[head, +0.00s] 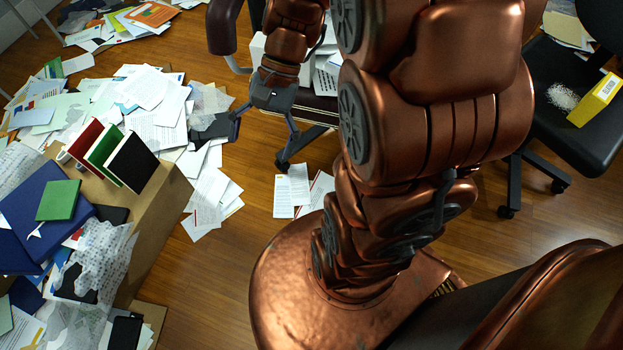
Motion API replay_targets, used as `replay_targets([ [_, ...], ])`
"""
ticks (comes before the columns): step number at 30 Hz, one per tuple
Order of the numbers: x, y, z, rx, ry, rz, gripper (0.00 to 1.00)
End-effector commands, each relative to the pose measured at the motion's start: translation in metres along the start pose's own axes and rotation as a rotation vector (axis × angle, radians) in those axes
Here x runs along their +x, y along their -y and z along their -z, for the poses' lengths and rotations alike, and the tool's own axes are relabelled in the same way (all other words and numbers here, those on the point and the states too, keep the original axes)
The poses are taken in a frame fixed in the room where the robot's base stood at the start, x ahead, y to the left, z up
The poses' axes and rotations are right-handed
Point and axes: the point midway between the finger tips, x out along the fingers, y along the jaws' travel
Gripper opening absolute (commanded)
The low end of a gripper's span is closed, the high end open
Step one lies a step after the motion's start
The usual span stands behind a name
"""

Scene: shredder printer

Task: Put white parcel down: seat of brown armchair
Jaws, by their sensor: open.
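My gripper (248,140) is open in the head view, with its dark fingers spread and nothing between them. It is in front of a wheeled armchair, whose brown, padded armrest (222,28) shows at the top. A white, box-like thing (327,75), probably the white parcel, appears on the armchair's seat just behind my gripper. My wrist and arm cover much of it, so its full shape is hidden. The dark front edge of the seat (318,101) shows below it. The gripper fingers appear apart from the white thing.
A cardboard box (160,215) stands at the left, with binders (108,155), blue folders and papers on it. Loose papers (150,105) cover the floor at left. Wooden floor (215,270) is clear in front.

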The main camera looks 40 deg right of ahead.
Motion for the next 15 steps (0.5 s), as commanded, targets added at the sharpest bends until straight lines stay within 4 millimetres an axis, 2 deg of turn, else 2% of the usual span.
replay_targets([
  [1,0.006,-0.008,-0.014,-0.076,-0.018,-0.060,0.92],
  [6,0.017,-0.044,-0.045,-0.320,-0.071,-0.253,0.92],
  [10,0.019,-0.071,-0.058,-0.499,-0.110,-0.390,0.92],
  [15,0.018,-0.097,-0.065,-0.668,-0.143,-0.518,0.92],
])
